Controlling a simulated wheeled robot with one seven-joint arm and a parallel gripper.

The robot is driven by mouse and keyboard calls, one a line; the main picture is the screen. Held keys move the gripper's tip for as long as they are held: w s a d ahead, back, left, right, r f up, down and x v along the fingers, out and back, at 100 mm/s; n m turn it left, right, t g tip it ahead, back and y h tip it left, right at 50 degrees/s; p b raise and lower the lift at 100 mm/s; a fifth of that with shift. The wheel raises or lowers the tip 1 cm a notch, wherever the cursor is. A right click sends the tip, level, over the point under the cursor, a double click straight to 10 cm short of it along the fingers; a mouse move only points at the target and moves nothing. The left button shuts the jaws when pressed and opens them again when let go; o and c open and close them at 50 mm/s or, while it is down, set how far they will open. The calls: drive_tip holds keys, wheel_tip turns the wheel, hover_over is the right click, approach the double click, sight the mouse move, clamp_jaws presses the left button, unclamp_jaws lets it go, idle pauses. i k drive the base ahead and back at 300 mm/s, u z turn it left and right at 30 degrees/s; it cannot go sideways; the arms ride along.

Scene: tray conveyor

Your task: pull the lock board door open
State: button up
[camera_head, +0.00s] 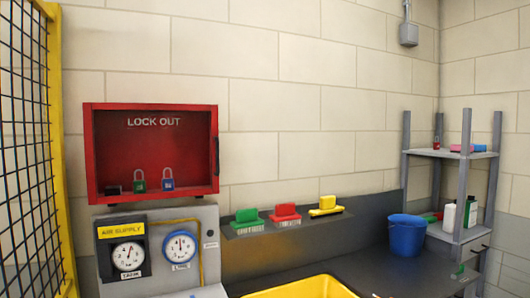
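The red lock board (154,112), lettered "LOCK OUT", hangs on the block wall at the left. Its front looks see-through, and a dark upright handle (216,156) shows at its right edge. The door looks closed, though its pane is hard to make out. Inside, at the bottom, are a green padlock (139,181), a blue padlock (168,181) and a small dark item (113,190). My gripper is not in view, and nothing touches the handle.
Below the board is a grey panel with two gauges (128,255) (180,248). A ledge (285,224) with green, red and yellow items is to its right. A yellow tray (300,288), a blue bucket (406,236) and a grey shelf rack (462,155) stand further right. Yellow-framed mesh (60,150) edges the left.

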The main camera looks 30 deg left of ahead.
sight(88, 108)
drive_tip(key=u, duration=0.35)
drive_tip(key=i, duration=0.95)
drive_tip(key=u, duration=1.25)
drive_tip(key=i, duration=0.55)
drive_tip(key=u, duration=0.5)
